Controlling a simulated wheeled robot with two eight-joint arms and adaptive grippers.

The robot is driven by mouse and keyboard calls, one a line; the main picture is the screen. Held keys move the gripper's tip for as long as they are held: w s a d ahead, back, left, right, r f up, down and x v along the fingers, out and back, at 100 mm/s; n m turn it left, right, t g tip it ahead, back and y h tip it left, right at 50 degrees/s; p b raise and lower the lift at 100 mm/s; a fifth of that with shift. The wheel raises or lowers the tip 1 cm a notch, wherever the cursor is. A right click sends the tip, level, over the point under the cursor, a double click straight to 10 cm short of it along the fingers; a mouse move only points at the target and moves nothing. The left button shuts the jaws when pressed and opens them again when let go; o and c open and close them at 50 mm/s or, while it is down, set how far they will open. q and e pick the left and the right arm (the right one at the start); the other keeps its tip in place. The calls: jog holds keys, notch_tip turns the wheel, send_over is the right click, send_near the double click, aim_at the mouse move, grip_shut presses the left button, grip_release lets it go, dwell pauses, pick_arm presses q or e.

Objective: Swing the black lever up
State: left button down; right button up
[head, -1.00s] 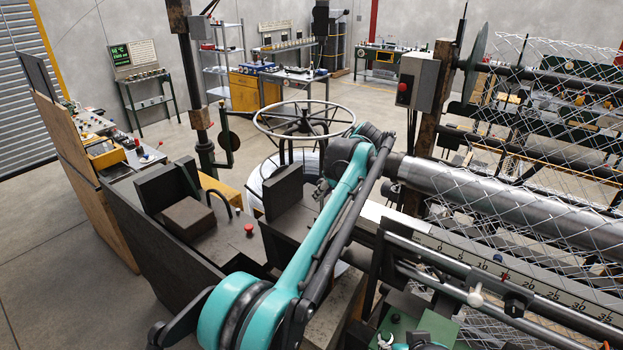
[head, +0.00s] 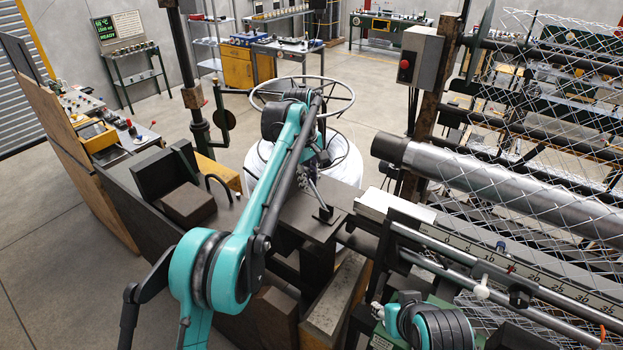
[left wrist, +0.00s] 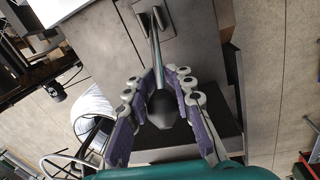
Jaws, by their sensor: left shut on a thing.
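The black lever has a slim metal rod (left wrist: 156,50) rising from a small base plate (head: 326,215) on a dark machine block. Its rounded black knob (left wrist: 161,103) shows in the left wrist view. My left gripper (head: 312,178) is at the lever's upper end. In the left wrist view its two purple-padded fingers (left wrist: 160,82) are closed in around the lever, just at the knob. In the head view my arm partly hides the knob and fingers. The rod looks tilted.
A handwheel (head: 345,98) and a white coil (head: 338,165) stand just behind the lever. A thick steel roller (head: 470,172) and wire mesh lie to the right, above a ruler rail (head: 560,283). A dark block (head: 188,207) is to the left.

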pick_arm(q)
jog(key=shift+f, duration=0.15)
jog(key=c, duration=1.4)
grip_release()
jog(key=shift+o, duration=0.7)
jog(key=shift+w+a, duration=0.15)
jog(key=shift+r, duration=0.25)
jog(key=shift+a+r, duration=0.2)
jog(key=shift+r, duration=1.5)
jog(key=shift+a+r, duration=0.2)
jog(key=shift+r, duration=1.5)
jog(key=shift+s, duration=0.2)
